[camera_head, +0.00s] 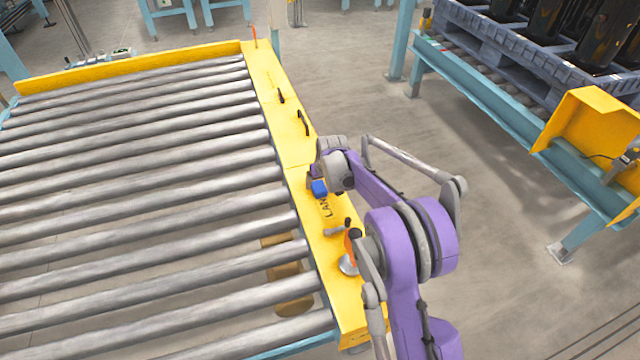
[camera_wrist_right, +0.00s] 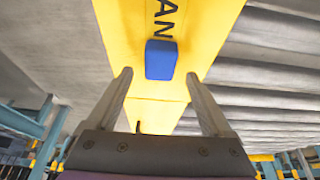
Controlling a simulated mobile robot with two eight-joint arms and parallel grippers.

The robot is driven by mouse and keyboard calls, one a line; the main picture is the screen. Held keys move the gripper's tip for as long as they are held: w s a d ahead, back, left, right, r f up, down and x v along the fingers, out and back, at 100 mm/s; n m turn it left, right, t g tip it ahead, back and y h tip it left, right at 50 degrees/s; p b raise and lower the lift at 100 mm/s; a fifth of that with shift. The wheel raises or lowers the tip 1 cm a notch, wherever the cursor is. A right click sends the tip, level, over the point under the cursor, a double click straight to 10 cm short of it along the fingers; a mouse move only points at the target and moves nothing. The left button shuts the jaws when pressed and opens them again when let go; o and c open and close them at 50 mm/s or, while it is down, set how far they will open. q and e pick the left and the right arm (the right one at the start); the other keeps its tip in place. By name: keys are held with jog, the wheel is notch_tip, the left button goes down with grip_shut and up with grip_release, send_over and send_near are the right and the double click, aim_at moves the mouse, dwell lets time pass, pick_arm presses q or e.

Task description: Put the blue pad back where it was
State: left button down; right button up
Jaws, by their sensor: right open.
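The blue pad (camera_head: 319,188) lies on the yellow side rail (camera_head: 290,148) of the roller conveyor, just above the black lettering in the head view. In the right wrist view the blue pad (camera_wrist_right: 160,60) sits flat on the yellow surface, with black letters beyond it. My right gripper (camera_head: 314,178) is over the rail at the pad. In the wrist view the right gripper (camera_wrist_right: 158,75) is open, its fingers apart, with the pad showing centred between and just beyond the fingertips. It does not grip the pad. My left gripper is not in view.
Metal rollers (camera_head: 130,190) fill the left. Black handles (camera_head: 303,122) stand on the rail above the pad, and an orange-marked lever (camera_head: 351,246) stands below it. A blue pallet (camera_head: 500,38) with black compressors stands at the upper right. Open floor lies between.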

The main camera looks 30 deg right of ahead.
jog(key=d+p+v, duration=0.1)
jog(key=p+v, duration=0.1)
jog(key=v, duration=0.7)
jog(key=s+a+r+n, duration=0.1)
jog(key=s+a+r, duration=0.2)
jog(key=s+a, duration=0.35)
jog(key=s+a+r, duration=0.2)
jog(key=s+a, duration=0.4)
jog(key=s, duration=0.1)
jog(key=s+a+f+n, duration=0.1)
jog(key=s+a, duration=0.3)
jog(key=s, duration=0.6)
jog(key=s+a+f+y, duration=0.1)
jog(key=s+a+f, duration=0.3)
jog(key=s, duration=0.7)
jog(key=shift+n, duration=0.4)
jog(key=shift+s, duration=0.1)
